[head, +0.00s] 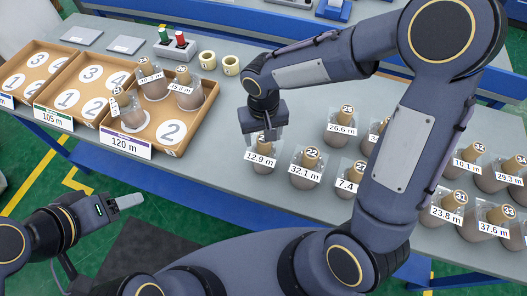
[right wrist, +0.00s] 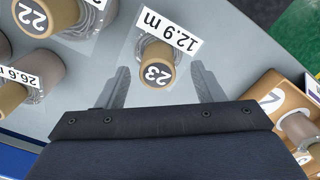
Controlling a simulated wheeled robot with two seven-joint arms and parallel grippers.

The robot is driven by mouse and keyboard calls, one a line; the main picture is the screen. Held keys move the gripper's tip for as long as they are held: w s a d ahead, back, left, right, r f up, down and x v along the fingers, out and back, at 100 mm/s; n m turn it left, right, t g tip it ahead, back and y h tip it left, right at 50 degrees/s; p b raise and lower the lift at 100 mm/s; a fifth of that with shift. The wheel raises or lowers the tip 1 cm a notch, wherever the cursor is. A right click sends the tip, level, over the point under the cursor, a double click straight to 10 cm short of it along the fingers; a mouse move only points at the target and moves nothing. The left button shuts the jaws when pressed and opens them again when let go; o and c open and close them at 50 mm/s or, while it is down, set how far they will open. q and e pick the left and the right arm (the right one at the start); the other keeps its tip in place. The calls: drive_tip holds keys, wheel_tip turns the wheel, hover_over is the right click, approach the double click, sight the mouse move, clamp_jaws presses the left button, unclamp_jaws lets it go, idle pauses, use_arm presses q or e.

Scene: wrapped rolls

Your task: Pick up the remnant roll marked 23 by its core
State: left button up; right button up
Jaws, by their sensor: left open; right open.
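The remnant roll marked 23 (head: 262,163) stands upright on the grey table, with a 12.9 m label on its clear wrap. In the right wrist view its tan core (right wrist: 157,60) shows the number 23 on its end. My right gripper (head: 266,136) is just above this roll, pointing down. In the right wrist view its open fingers (right wrist: 163,82) are on either side of the core's end, with nothing between them gripped. In the head view the gripper partly hides the core. My left gripper (head: 128,201) is open and empty, off the table's front edge at the left.
Roll 22 (head: 306,170), labelled 32.1 m, stands close to the right; roll 26 (head: 342,128) is behind it. More rolls stand further right. The 120 m tray (head: 196,133) at left holds several rolls. Two tape rings (head: 231,66) and a red-green device (head: 176,44) lie behind.

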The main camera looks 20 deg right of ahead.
sight(264, 153)
drive_tip(key=shift+d+f, duration=0.1)
drive_tip(key=shift+f, duration=1.9)
clamp_jaws()
